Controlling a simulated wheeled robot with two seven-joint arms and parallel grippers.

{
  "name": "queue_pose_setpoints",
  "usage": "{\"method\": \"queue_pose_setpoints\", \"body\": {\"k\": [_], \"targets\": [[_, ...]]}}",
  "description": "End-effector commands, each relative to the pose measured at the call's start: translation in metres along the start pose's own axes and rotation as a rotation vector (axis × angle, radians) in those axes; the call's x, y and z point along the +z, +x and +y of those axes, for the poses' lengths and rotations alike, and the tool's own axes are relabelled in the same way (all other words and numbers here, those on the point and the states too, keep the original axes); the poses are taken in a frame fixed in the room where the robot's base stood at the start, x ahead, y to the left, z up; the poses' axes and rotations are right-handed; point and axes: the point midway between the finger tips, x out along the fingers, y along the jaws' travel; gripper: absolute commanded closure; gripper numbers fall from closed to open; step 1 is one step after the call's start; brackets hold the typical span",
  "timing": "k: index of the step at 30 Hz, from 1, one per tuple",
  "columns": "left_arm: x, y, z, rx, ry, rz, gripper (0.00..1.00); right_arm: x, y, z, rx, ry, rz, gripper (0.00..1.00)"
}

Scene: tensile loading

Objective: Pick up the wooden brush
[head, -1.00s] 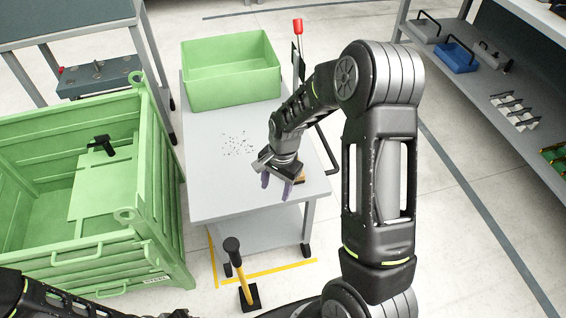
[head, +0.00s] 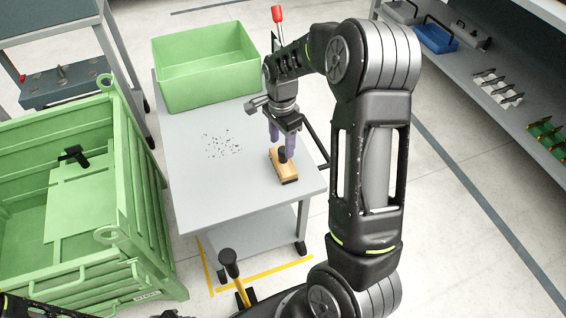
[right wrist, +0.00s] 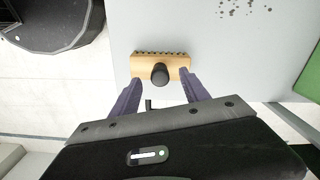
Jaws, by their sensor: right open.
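The wooden brush (head: 282,168) is a tan block with a dark upright knob handle, lying on the grey cart top near its right edge. In the right wrist view, the brush (right wrist: 143,66) shows dark bristles along its far side and a round black handle (right wrist: 160,74). My right gripper (head: 282,146) is open, with its purple fingers pointing down over the brush. In the wrist view, its fingertips (right wrist: 161,80) lie on either side of the handle, near the brush's two ends; contact is not visible. My left gripper does not show.
The cart top (head: 200,185) holds a green bin (head: 205,85) at the back and scattered dark debris (head: 222,146). A large green crate (head: 125,185) stands left of the cart. A hammer-like tool (head: 229,262) stands in front. Shelving (head: 470,75) is at right.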

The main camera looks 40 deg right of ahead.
Motion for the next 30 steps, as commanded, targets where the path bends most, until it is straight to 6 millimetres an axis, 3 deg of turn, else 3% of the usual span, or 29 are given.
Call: {"method": "queue_pose_setpoints", "body": {"k": [8, 19, 30], "targets": [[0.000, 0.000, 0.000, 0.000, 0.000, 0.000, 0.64, 0.000, 0.002, 0.000, 0.000, -0.001, 0.000, 0.46], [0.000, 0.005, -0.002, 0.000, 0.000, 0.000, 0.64, -0.002, 0.049, 0.001, 0.002, 0.000, 0.000, 0.46], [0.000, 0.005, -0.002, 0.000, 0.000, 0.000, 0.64, -0.002, 0.051, 0.000, -0.001, -0.001, 0.000, 0.46]]}}
